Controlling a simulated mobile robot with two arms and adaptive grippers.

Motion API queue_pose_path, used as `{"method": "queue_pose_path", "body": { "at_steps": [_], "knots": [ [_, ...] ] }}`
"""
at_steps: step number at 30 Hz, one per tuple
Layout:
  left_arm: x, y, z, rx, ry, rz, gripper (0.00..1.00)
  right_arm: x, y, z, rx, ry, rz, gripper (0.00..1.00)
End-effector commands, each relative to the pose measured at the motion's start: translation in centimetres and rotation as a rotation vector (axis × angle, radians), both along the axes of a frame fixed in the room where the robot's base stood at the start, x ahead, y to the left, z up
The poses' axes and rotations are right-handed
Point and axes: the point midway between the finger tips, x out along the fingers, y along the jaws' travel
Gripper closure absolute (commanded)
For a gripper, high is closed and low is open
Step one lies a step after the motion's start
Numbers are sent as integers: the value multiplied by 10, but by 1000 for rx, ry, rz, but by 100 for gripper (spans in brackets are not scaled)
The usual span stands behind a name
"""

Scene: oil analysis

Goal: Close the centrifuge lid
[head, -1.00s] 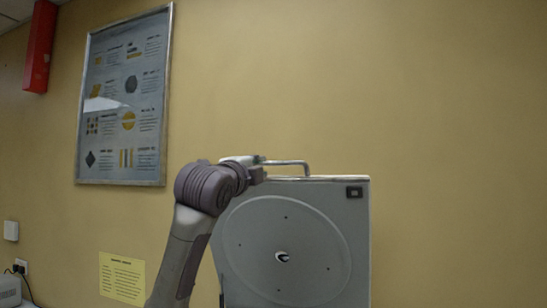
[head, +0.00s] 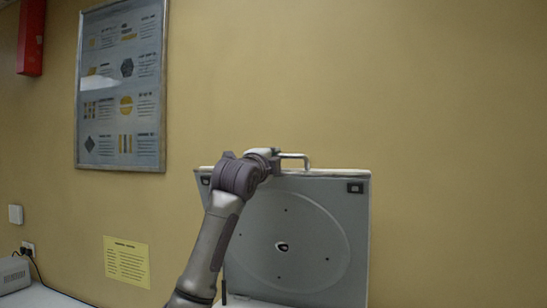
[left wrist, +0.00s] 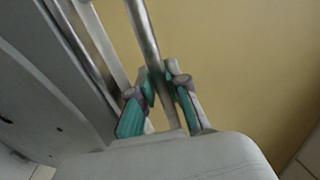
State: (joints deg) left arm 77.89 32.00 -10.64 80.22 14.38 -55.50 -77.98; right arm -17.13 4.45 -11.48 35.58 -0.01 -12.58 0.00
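The centrifuge lid (head: 330,215) stands open and upright, with its grey inner face and round disc towards me. A metal handle (head: 306,160) sticks up from its top edge. My left gripper (head: 277,157) is at the left part of this handle. In the left wrist view the handle bar (left wrist: 145,35) runs between the teal-padded fingers of the left gripper (left wrist: 161,85), which look shut on it. The centrifuge body is mostly out of view below. My right gripper is not in view.
A framed poster (head: 122,85) and a yellow note (head: 126,262) are on the wall behind. A white device (head: 14,275) with a cable stands at the lower left. The space right of the lid looks clear.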

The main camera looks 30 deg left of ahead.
Motion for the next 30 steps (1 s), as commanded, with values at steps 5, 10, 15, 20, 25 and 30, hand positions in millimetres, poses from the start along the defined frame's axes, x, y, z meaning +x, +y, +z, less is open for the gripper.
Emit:
{"method": "queue_pose_path", "body": {
  "at_steps": [5,10,15,20,25,30],
  "knots": [
    [0,0,-1,-1,4,0,100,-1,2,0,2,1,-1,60],
    [0,0,-2,-1,5,0,100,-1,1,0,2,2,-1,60],
    [-1,0,-5,1,-1,1,100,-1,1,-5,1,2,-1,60],
    [-10,-1,-13,9,-41,3,100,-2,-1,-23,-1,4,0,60],
    [-31,-6,-29,32,-131,5,100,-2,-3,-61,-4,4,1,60],
    [-61,-14,-47,62,-250,4,100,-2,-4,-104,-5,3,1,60]
  ]
}}
